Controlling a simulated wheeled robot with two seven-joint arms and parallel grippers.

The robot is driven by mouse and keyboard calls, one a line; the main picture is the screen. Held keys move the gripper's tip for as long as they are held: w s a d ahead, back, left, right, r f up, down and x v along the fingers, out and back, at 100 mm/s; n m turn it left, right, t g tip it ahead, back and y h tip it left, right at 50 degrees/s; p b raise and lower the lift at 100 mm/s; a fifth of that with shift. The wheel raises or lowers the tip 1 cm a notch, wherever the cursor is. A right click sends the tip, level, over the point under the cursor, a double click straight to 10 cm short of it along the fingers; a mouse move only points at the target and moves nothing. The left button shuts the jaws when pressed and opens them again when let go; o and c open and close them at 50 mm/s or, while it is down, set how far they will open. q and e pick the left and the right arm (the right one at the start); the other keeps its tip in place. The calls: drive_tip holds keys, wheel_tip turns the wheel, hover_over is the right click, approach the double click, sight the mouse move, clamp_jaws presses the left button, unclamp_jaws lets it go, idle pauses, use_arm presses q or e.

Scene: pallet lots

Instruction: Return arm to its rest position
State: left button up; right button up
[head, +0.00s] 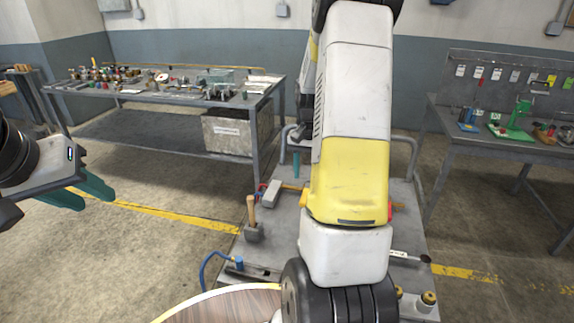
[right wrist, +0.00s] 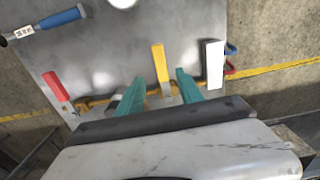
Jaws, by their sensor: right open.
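My right gripper (right wrist: 160,77) is open in the right wrist view, its two teal fingers apart above a grey cart top (right wrist: 115,45). A yellow bar (right wrist: 158,62) shows between the fingers in the picture; I cannot tell its height relative to them. In the head view my right arm, white and yellow, stretches up the middle and hides most of its gripper. The cart top (head: 285,215) lies below and behind that arm. My left gripper (head: 92,202) is at the left of the head view with two teal fingers apart and nothing seen between them, over the floor.
A mallet (head: 252,228) and a grey block (head: 270,194) are on the cart. A round wooden top (head: 220,308) is at the near edge. A cluttered workbench (head: 140,95) stands back left, another bench (head: 475,140) right. Floor is open at left.

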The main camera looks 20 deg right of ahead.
drive_tip(key=s+a+r+n+t+y, duration=0.1)
drive_tip(key=s+a+r+n+t, duration=0.1)
drive_tip(key=s+a+r, duration=0.35)
drive_tip(key=s+a+r+n+t, duration=0.1)
drive_tip(key=s+a+r+n, duration=0.1)
drive_tip(key=a+r, duration=0.6)
drive_tip(key=s+a+r+n+t, duration=0.1)
drive_tip(key=s+a+r+n, duration=0.1)
drive_tip(key=s, duration=0.4)
drive_tip(key=s+a+r+n+t+y, duration=0.1)
drive_tip(key=s+a+r+t, duration=0.1)
drive_tip(key=s+a+r, duration=0.2)
drive_tip(key=shift+s+r+n, duration=0.4)
drive_tip(key=shift+s+r, duration=0.25)
drive_tip(key=shift+s, duration=0.5)
drive_tip(key=shift+c, duration=0.8)
